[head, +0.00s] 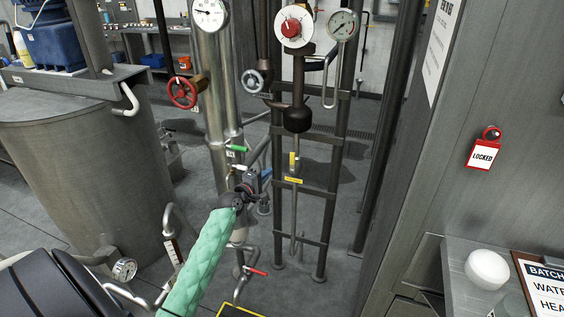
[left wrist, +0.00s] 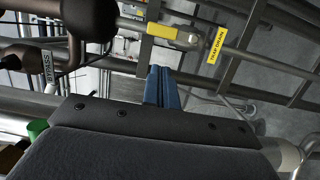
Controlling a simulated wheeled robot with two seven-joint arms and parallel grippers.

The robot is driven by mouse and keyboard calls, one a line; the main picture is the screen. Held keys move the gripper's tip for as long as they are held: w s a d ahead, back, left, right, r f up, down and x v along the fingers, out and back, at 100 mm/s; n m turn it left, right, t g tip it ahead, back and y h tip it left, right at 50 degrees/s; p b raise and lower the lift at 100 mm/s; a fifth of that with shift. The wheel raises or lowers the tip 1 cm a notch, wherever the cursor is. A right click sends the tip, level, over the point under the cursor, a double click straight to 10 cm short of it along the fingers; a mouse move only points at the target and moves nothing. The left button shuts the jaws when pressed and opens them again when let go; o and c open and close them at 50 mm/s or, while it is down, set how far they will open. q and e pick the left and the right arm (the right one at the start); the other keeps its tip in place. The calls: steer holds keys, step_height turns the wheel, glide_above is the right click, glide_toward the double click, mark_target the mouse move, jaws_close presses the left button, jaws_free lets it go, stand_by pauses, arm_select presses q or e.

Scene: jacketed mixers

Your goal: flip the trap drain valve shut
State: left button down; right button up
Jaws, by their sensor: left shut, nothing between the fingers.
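The trap drain valve has a yellow lever (head: 293,161) on a thin vertical pipe in the head view, lying in line with that pipe. The lever also shows at the top of the left wrist view (left wrist: 150,28), beside its round valve body. A yellow TRAP DRAIN label (left wrist: 216,47) sits just along the pipe; it is below the lever in the head view (head: 293,180). My left gripper (head: 266,172) is shut and empty, left of and slightly below the lever. Its blue fingers (left wrist: 161,69) appear apart from the lever in the wrist view. My right gripper is not in view.
A dark frame (head: 334,165) surrounds the drain pipe. A steel column with a green lever (head: 237,148) stands left of it, with a red lever (head: 257,271) lower down. A dark bulb (head: 297,119) hangs above the valve. A grey cabinet stands at right.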

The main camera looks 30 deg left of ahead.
mark_target(292, 163)
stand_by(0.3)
